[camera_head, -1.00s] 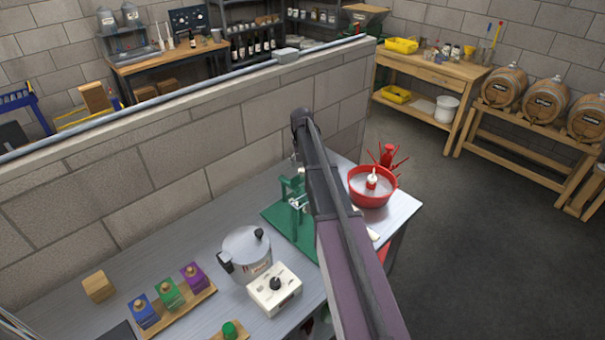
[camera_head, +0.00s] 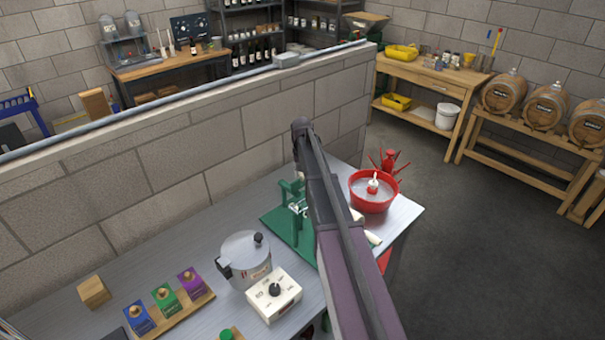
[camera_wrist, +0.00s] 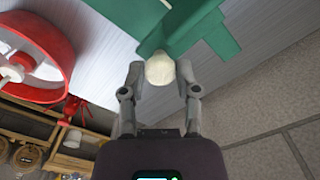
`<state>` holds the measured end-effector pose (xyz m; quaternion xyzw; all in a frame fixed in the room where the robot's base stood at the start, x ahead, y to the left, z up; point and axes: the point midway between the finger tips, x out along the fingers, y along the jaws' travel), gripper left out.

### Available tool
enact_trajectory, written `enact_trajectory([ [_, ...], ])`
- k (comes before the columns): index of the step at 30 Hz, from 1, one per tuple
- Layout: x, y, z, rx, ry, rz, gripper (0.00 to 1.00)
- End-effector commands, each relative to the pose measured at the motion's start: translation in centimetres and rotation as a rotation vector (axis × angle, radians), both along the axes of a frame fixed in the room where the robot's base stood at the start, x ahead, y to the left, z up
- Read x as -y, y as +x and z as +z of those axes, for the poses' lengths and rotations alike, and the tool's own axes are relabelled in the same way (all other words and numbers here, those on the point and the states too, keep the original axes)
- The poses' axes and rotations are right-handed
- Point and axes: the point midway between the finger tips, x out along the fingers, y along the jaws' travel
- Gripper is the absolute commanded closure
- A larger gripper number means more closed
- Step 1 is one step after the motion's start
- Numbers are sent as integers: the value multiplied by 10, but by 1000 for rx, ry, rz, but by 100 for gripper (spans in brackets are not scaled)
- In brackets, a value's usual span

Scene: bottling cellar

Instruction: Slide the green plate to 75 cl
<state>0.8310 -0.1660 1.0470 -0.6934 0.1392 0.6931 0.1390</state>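A green metal stand (camera_head: 297,210) with a flat green base plate (camera_head: 277,222) is on the grey bench, partly hidden behind my arm. In the wrist view, green parts (camera_wrist: 205,38) fill the top, with a pale round knob (camera_wrist: 160,69) in front of them. My gripper (camera_wrist: 161,76) is open, one finger on each side of the knob; a gap shows at the right finger, and contact at the left cannot be told. My gripper is hidden behind the arm in the head view. No 75 cl marking is legible.
A red tub (camera_head: 373,192) stands right of the stand. A steel pot (camera_head: 245,262) and a white dial box (camera_head: 272,294) stand left. Blue, green and purple blocks (camera_head: 165,297) sit on a wooden board. A block wall (camera_head: 200,160) runs behind the bench.

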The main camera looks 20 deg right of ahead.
Motion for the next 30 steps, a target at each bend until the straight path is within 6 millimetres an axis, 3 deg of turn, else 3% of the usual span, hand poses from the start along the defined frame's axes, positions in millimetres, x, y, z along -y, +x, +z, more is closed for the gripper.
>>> enact_trajectory([
  [1,0,0,0,0,0,0,92],
  [2,0,0,0,0,0,0,100],
  [8,-1,3,0,-1,0,0,100],
  [19,-21,55,0,-1,0,0,100],
  [29,-24,59,0,4,2,0,100],
  [30,-24,60,0,4,2,0,59],
])
